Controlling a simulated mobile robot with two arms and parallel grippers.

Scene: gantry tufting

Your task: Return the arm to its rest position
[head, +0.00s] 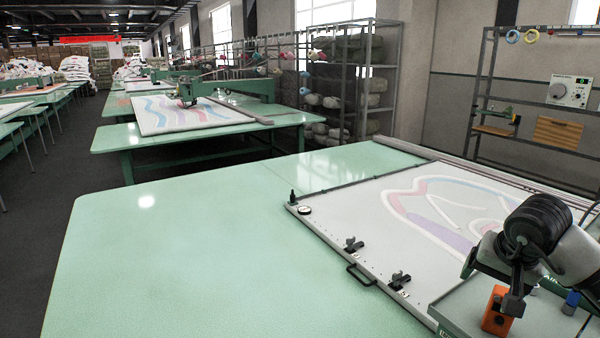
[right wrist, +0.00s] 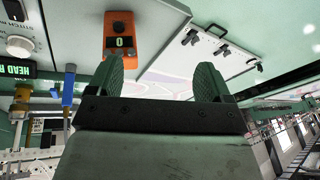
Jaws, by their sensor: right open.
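My right arm comes in at the lower right of the head view. My right gripper (head: 514,298) is close to an orange device (head: 495,312) there, partly hidden by my arm. In the right wrist view the two dark ribbed fingers of my right gripper (right wrist: 163,78) stand wide apart with nothing between them. The orange device (right wrist: 119,36) with a lit display shows beyond the left finger, apart from it as far as I can tell. My left gripper is not in view.
A framed panel with a pastel pattern (head: 380,212) lies on the green table (head: 200,250), with black clamps (head: 400,280) along its edge. The table's left part is clear.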

